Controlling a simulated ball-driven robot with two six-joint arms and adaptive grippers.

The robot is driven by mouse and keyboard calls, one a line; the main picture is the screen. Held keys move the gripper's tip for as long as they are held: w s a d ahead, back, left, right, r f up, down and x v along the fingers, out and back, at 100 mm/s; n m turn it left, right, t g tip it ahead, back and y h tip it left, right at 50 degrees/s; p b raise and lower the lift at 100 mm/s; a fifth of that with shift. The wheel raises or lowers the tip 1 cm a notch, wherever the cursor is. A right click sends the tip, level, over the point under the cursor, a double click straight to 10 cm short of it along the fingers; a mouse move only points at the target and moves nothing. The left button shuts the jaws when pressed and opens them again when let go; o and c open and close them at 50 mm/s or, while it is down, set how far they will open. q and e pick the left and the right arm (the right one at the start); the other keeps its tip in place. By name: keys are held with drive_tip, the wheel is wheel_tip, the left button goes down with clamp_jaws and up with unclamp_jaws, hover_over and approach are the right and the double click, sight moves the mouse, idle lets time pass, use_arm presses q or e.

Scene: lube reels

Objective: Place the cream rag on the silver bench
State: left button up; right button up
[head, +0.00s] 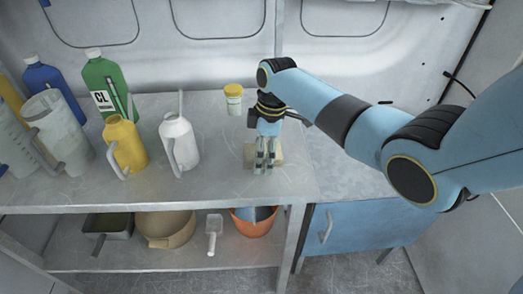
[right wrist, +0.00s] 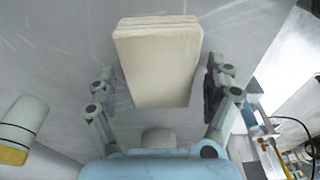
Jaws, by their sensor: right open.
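The cream rag (right wrist: 158,65), a folded thick rectangular pad, shows in the right wrist view between the fingers of my right gripper (head: 264,167). In the head view the rag (head: 249,156) lies on the silver bench (head: 225,187) near its right end, partly hidden behind the gripper. My right gripper is open, fingers pointing down, one finger on each side of the rag. In the right wrist view a gap shows beside the rag on both sides. The bench is a scratched metal table with a lower shelf. My left gripper is not in view.
A yellow-lidded jar (head: 234,98) stands just behind the rag. A white jug (head: 179,144), a yellow jug (head: 125,146) and a green bottle (head: 105,85) stand farther left. A blue cabinet (head: 362,235) adjoins the bench's right end. The bench front, left of the gripper, is clear.

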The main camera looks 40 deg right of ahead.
drive_tip(key=shift+d+r, duration=0.1)
drive_tip(key=shift+r, duration=0.4)
wheel_tip(320, 180, up, 11)
drive_tip(key=d, duration=0.1)
drive_tip(key=shift+s+d, duration=0.15)
drive_tip(key=shift+s, duration=0.3)
